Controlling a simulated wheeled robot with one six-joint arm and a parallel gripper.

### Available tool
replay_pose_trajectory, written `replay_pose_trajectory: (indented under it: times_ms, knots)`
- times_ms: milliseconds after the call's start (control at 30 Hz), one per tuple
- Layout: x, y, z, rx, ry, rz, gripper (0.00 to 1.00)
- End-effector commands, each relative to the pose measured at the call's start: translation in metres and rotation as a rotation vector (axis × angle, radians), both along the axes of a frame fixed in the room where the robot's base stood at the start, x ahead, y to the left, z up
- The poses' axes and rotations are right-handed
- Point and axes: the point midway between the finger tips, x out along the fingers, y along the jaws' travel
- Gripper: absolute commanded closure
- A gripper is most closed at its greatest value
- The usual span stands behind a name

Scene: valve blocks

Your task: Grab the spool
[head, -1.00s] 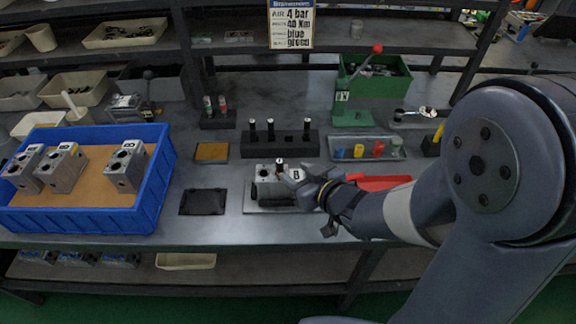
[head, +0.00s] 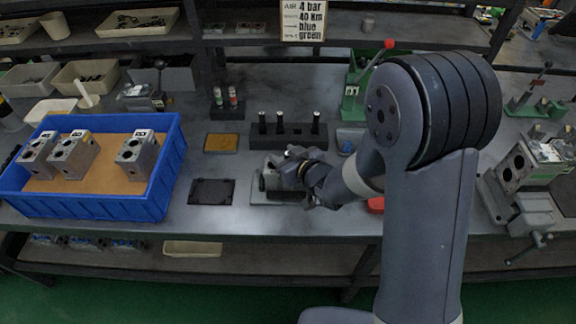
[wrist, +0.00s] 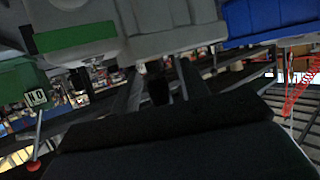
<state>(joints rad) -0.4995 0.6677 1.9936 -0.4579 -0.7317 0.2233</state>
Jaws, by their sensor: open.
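A grey valve block (head: 269,183) stands on a plate at the middle front of the bench. My gripper (head: 285,164) is at the top of this block and covers most of it in the head view. In the wrist view the picture is upside down, and the grey block (wrist: 180,18) fills the top. A short dark cylinder, seemingly the spool (wrist: 158,90), stands out of it between my two fingers (wrist: 157,85). The fingers are open, with a gap visible on each side of the spool. Whether either finger touches it is unclear.
A black rack (head: 290,138) with several upright white-topped pins stands behind the block. A blue crate (head: 100,205) with three valve blocks is at left. A black pad (head: 211,191) lies left of the block. A vise (head: 528,215) holding a block is at right.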

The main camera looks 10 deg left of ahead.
Motion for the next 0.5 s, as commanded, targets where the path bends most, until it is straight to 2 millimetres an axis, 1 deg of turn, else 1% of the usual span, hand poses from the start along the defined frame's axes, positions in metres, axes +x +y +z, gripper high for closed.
replay_pose_trajectory:
  times_ms: [267,500]
  knots:
    - [0.0018,0.0021,-0.0009,0.0,-0.001,0.0,0.57]
    - [0.0016,0.0019,-0.0009,-0.001,-0.001,0.0,0.76]
